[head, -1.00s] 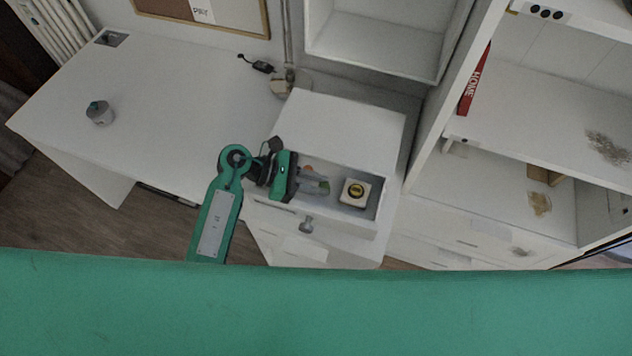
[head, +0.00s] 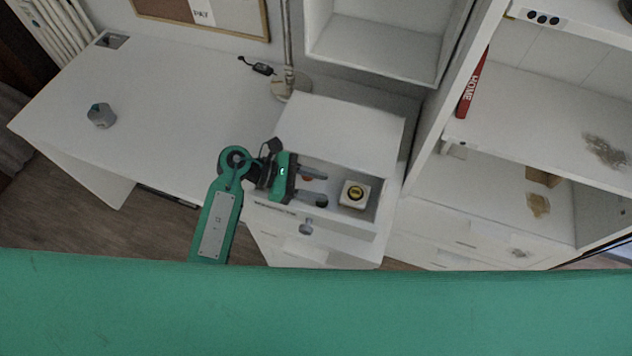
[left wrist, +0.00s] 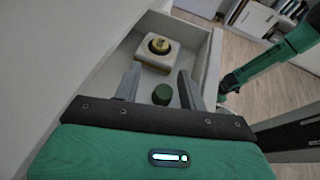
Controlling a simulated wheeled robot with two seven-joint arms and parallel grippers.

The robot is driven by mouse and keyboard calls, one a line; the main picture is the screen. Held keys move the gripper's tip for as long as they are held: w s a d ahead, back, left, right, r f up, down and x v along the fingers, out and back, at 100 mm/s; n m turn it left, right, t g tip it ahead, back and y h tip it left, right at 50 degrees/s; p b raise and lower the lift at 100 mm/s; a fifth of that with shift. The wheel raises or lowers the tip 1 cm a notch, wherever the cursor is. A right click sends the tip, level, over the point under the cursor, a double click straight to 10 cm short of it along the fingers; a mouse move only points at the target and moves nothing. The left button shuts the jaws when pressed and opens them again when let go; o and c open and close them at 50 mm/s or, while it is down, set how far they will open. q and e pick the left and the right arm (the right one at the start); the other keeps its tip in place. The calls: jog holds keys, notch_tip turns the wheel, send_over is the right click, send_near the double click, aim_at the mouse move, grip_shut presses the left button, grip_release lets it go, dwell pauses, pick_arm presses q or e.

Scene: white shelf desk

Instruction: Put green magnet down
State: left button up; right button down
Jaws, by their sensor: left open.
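The green magnet (left wrist: 162,94), a small dark green cylinder, stands on the floor of the open drawer (left wrist: 205,70) in the left wrist view. My left gripper (left wrist: 157,85) is open, with one finger on each side of the magnet and visible gaps.
A white box with a yellow and black top (head: 355,194) sits in the drawer, right of the fingers. A grey round object (head: 101,115) stands on the white desk (head: 180,110), which is otherwise mostly clear. A shelf unit (head: 540,95) with a red book (head: 473,85) stands at right.

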pick_arm(q)
jog(key=b+v, duration=0.3)
jog(key=v, duration=0.9)
jog(key=shift+b, duration=0.4)
